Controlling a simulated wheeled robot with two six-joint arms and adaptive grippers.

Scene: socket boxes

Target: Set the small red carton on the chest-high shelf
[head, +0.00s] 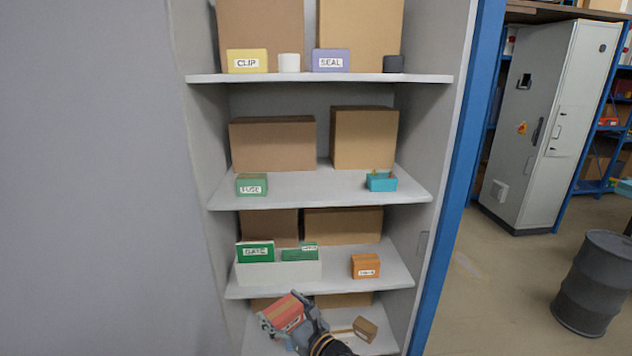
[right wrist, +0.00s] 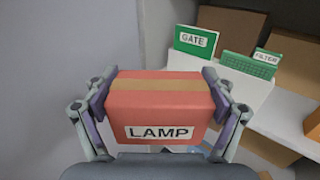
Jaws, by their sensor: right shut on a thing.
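The small red carton (head: 282,312), with a tan tape strip and a white LAMP label, is held in front of the lower part of the shelf unit. My right gripper (head: 288,315) is shut on it. In the right wrist view the red carton (right wrist: 160,110) sits between the two fingers, one on each side, label facing the camera. The unit has several grey shelves. The second shelf from the top (head: 310,190) carries a green FUSE box (head: 252,184) at left and a turquoise open box (head: 381,182) at right, with bare board between them. My left gripper is not in view.
Brown cartons (head: 272,144) stand at the back of the shelves. The shelf below has a white bin (head: 280,273) with green GATE and FILTER cards and an orange box (head: 365,266). A small brown box (head: 365,329) lies on the bottom shelf. A blue post (head: 455,180) borders the right.

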